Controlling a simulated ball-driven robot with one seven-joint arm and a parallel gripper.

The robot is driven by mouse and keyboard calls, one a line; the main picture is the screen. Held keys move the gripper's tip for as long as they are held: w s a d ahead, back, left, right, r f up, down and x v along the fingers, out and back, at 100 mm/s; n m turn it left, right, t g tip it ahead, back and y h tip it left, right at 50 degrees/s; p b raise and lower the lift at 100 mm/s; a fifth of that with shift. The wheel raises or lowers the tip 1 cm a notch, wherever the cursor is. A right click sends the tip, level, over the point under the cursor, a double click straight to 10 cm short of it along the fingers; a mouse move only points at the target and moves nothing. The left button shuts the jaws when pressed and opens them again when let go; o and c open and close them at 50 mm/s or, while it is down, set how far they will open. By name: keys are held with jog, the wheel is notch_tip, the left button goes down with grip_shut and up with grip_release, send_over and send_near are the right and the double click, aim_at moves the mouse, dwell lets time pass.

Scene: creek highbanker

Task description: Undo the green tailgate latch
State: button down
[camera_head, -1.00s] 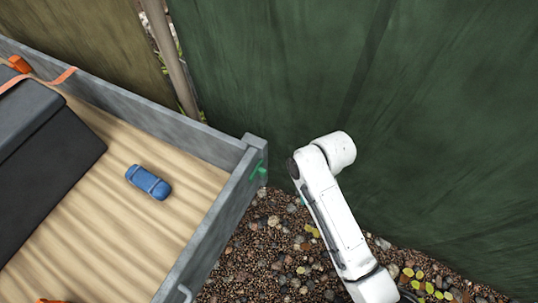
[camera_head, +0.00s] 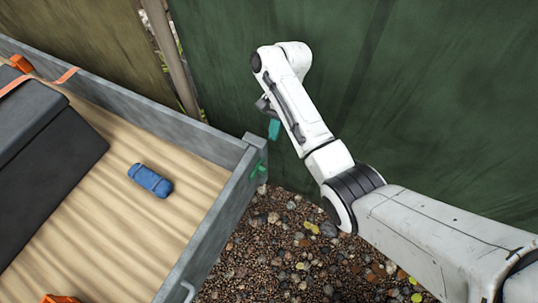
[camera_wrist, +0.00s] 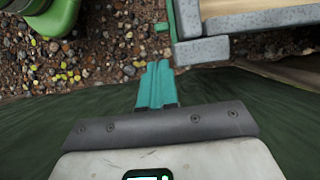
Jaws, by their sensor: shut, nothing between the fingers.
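The green latch (camera_head: 258,170) is on the outer face of the trailer's grey tailgate (camera_head: 215,228), close to the corner with the far side wall. In the wrist view, the latch (camera_wrist: 162,27) shows as a small green bar beside the grey corner, beyond my fingertips. My gripper (camera_head: 274,129) has teal fingers and hangs just up and right of the latch in the head view. In the wrist view, my gripper (camera_wrist: 156,72) is shut and empty. A gap shows between the fingertips and the latch, so they appear apart.
The trailer bed holds a blue rolled bundle (camera_head: 150,181) and a dark box (camera_head: 45,160) with an orange strap (camera_head: 68,76). A green tarp wall (camera_head: 440,110) stands close behind my arm. Gravel ground (camera_head: 285,240) lies open outside the tailgate.

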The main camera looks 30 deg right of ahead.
aim_at(261, 170)
jog(key=b+x, duration=0.1)
jog(key=x, duration=0.9)
jog(key=shift+s, duration=0.1)
